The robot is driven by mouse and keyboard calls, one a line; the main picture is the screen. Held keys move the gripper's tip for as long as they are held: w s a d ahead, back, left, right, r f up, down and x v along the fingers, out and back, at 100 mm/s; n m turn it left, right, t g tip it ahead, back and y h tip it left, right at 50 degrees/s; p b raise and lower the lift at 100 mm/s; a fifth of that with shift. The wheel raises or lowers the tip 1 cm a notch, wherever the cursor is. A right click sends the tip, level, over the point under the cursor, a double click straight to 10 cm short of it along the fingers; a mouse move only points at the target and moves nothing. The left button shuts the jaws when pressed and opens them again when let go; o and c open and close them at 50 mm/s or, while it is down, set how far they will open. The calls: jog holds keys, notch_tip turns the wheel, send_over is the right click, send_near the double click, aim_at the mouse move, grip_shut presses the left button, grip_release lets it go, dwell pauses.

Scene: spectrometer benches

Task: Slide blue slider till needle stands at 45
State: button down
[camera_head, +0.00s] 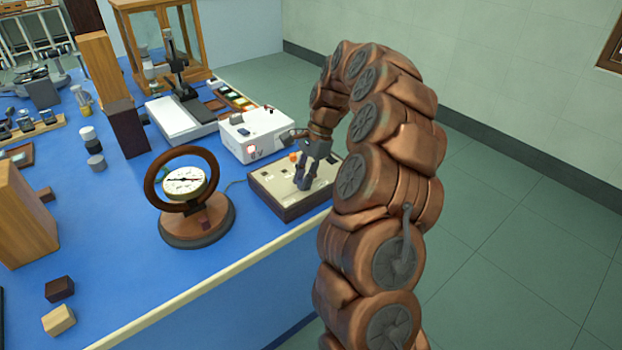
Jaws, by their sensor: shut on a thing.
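A round white dial with a dark needle (184,181) stands in a brown ring on a round wooden base (197,222). The needle lies nearly level across the dial; its scale numbers are too small to read. A low slider box (272,196) with a pale top and dark sides sits to the right of the dial, near the table's front edge. My gripper (303,183) points down onto this box, its fingers shut at the top face. The blue slider is hidden by the fingers, which appear shut on it. An orange knob (294,157) shows just behind the fingers.
A white instrument box (248,138) stands behind the slider box. A dark wooden block (128,130) and a white-based stand (180,122) are farther back. Small blocks lie at the front left of the blue table (120,270). The table between them and the dial is clear.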

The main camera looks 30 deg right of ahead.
jog(key=shift+a, duration=0.1)
jog(key=c, duration=1)
grip_release()
jog(key=shift+r, duration=0.15)
jog(key=v, duration=1.1)
jog(key=shift+d+r, duration=0.3)
jog(key=shift+d, duration=0.05)
jog(key=shift+a, duration=0.1)
